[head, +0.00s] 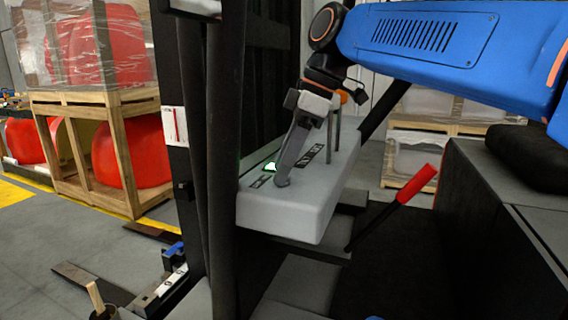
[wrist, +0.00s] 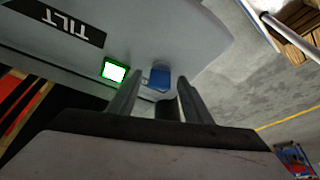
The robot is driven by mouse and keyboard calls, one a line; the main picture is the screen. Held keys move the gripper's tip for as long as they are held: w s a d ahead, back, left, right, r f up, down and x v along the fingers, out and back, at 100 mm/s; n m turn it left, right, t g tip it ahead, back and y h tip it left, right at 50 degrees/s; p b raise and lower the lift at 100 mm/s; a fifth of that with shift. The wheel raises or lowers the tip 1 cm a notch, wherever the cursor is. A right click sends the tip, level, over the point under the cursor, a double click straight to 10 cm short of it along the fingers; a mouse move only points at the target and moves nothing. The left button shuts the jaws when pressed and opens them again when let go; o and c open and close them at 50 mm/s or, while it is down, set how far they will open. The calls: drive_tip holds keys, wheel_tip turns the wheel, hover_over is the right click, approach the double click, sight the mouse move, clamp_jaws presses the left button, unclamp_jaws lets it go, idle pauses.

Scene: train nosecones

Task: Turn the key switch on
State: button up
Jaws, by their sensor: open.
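The key switch (wrist: 159,77) shows in the wrist view as a small blue piece on the edge of a light grey control box. It lies between and just beyond the fingertips of my gripper (wrist: 160,88). The fingers stand apart, one on each side of it; I cannot tell whether they touch it. In the head view my gripper (head: 284,178) points down at the near end of the control box (head: 300,212), and the key switch is hidden behind it. A lit green indicator (wrist: 114,71) sits left of the key switch; it also shows in the head view (head: 270,167).
Upright levers stand on the box behind my gripper. A dark post (head: 226,150) stands close on the left. A red-handled lever (head: 416,184) slants up at the right. The TILT label (wrist: 57,22) lies on the box. Wooden crates (head: 100,150) with red nosecones stand far left.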

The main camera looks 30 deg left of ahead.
drive_tip(key=shift+f, duration=0.15)
drive_tip(key=shift+c, duration=0.6)
drive_tip(key=c, duration=0.9)
drive_tip(key=shift+m+t, duration=0.3)
drive_tip(key=shift+m, duration=0.5)
drive_tip(key=shift+c, duration=0.2)
drive_tip(key=o, duration=1.1)
drive_tip(key=shift+c, duration=0.2)
drive_tip(key=v, duration=1.7)
drive_tip(key=shift+d, duration=0.2)
